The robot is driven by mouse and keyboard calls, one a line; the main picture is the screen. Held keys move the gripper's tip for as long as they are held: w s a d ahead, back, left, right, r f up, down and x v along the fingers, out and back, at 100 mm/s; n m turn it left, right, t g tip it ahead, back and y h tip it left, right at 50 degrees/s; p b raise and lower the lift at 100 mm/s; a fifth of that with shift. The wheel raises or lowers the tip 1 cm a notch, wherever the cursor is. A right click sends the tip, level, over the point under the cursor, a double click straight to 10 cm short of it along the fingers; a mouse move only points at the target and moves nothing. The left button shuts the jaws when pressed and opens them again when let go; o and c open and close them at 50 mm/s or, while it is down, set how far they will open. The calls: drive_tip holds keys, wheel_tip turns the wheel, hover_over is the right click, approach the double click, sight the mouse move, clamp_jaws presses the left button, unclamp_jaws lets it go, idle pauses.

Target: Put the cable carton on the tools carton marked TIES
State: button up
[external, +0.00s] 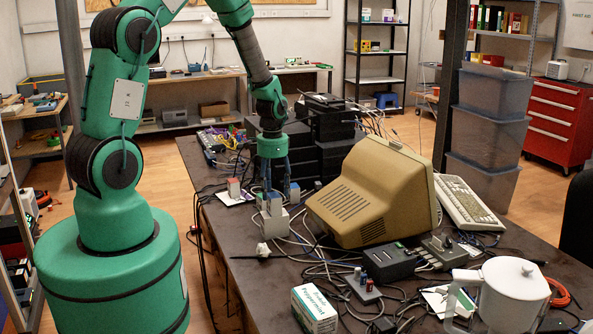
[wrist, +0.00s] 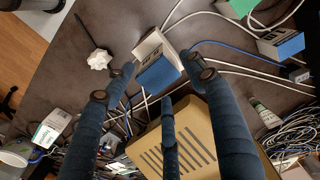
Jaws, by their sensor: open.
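A small carton with a blue face (external: 273,204) sits between my gripper's fingers, apparently on top of a wider white carton (external: 275,224). In the wrist view the blue face (wrist: 158,75) is just ahead of the fingertips, with a white side bearing dark print (wrist: 151,45) beyond it. My gripper (external: 279,190) is open and points down around the small carton. The fingers also show in the wrist view (wrist: 165,85). I cannot read TIES on either carton, and cannot tell if the fingers touch.
A beige monitor (external: 365,195) stands close on the right. Another blue-and-white carton (wrist: 281,44) lies to the right in the wrist view. A white connector (wrist: 98,60) and loose cables lie around. A peppermint box (external: 314,310) is nearer the front.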

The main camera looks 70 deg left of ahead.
sight(274, 194)
wheel_tip(274, 194, up, 7)
drive_tip(key=shift+r+p, duration=0.15)
drive_tip(key=shift+p, duration=0.15)
idle(0.6)
drive_tip(key=s+d+r+t, duration=0.1)
drive_tip(key=s+d+r, duration=0.1)
drive_tip(key=d+r, duration=0.85)
drive_tip(key=s+d+r+t, duration=0.1)
drive_tip(key=d+r+t, duration=0.1)
drive_tip(key=d+r, duration=0.8)
drive_tip(key=s+d+r+t, duration=0.1)
drive_tip(key=s+d+r, duration=0.4)
drive_tip(key=s+r, duration=0.2)
drive_tip(key=s+d+r+t, duration=0.1)
drive_tip(key=s+d+r, duration=0.4)
drive_tip(key=s+r, duration=0.2)
drive_tip(key=shift+s+t, duration=0.3)
drive_tip(key=shift+s, duration=0.85)
drive_tip(key=shift+r, duration=0.15)
